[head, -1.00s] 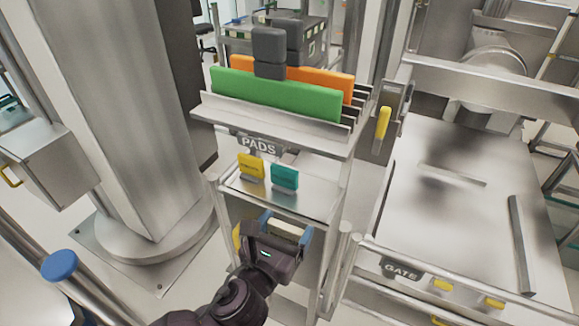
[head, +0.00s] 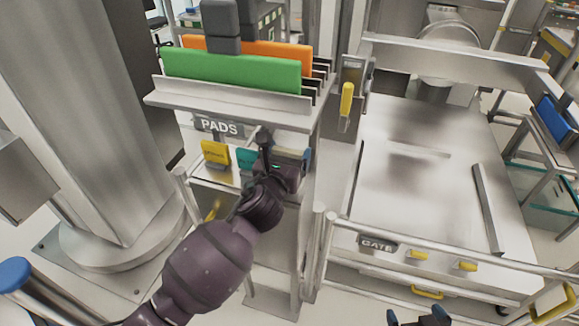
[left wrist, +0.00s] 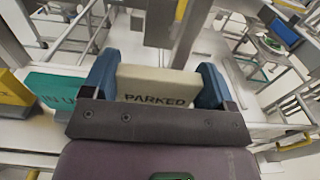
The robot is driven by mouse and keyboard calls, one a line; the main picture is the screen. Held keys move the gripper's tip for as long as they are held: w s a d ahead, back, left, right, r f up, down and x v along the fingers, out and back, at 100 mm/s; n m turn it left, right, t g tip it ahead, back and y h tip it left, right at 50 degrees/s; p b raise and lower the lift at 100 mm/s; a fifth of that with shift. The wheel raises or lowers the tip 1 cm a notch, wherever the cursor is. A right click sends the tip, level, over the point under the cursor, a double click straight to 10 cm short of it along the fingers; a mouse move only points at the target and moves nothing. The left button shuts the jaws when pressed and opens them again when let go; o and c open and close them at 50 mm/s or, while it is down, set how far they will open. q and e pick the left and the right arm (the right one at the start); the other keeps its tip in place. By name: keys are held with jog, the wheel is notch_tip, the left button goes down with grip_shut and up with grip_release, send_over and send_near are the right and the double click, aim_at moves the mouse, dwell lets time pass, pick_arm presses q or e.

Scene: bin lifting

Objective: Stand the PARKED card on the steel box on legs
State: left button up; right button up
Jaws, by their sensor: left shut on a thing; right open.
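The cream PARKED card (left wrist: 150,84) is upright between the blue fingers of my left gripper (left wrist: 156,82), which is shut on it. In the head view my left gripper (head: 288,160) is below the PADS sign, beside the teal card (head: 246,158). The yellow card (head: 215,153) stands further left. These cards stand on a steel top (head: 213,180) on legs; I cannot tell for sure if this is the named steel box. My arm hides much of it, and contact under the PARKED card is hidden. My right gripper (head: 417,318) is open at the bottom edge.
A rack with a green pad (head: 230,82) and an orange pad (head: 275,55) overhangs the cards, with the PADS sign (head: 219,127) in front. A steel column (head: 85,120) stands left. The GATE rail (head: 378,245) and a broad steel surface (head: 420,180) are right.

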pick_arm(q)
jog(key=shift+w+d, duration=0.1)
jog(key=shift+w, duration=0.25)
jog(key=shift+w+f+b, duration=0.15)
jog(key=shift+b, duration=0.3)
notch_tip(320, 180, down, 3)
jog(key=b, duration=0.3)
jog(key=shift+f+b, duration=0.2)
jog(key=shift+b, duration=0.15)
jog(key=shift+r, duration=0.2)
jog(key=shift+f, duration=0.2)
jog(key=o, duration=0.8)
jog(key=shift+o, duration=0.2)
